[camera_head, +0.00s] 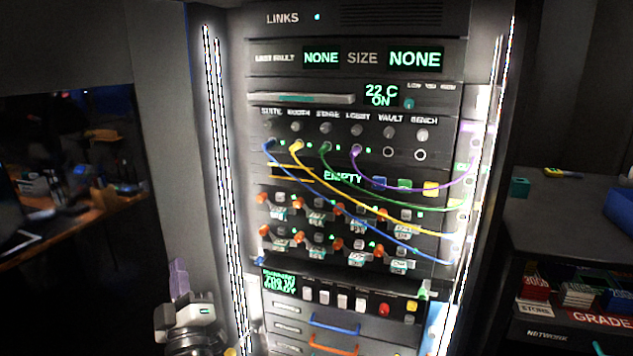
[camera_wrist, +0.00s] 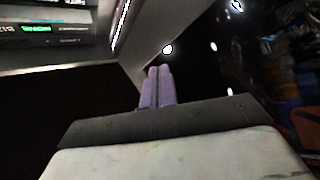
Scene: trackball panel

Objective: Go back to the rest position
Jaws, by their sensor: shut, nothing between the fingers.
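My gripper (camera_head: 178,272) shows at the lower left of the head view, in front of the grey wall beside the rack, clear of the panel. Its two purple fingers also show in the wrist view (camera_wrist: 158,86), side by side and closed together with nothing between them. The rack panel (camera_head: 350,150) stands upright in the middle of the head view. Blue, yellow, green and purple cables run from its upper sockets to the strip on its right side. Its screens read NONE, NONE, 22 C ON and EMPTY.
A desk (camera_head: 70,220) with small items stands at the far left. A dark cabinet (camera_head: 560,225) stands to the right of the rack, with a blue bin (camera_head: 622,208) on top and boxes on a shelf below. The rack's lit side frame (camera_head: 222,150) is close to my gripper's right.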

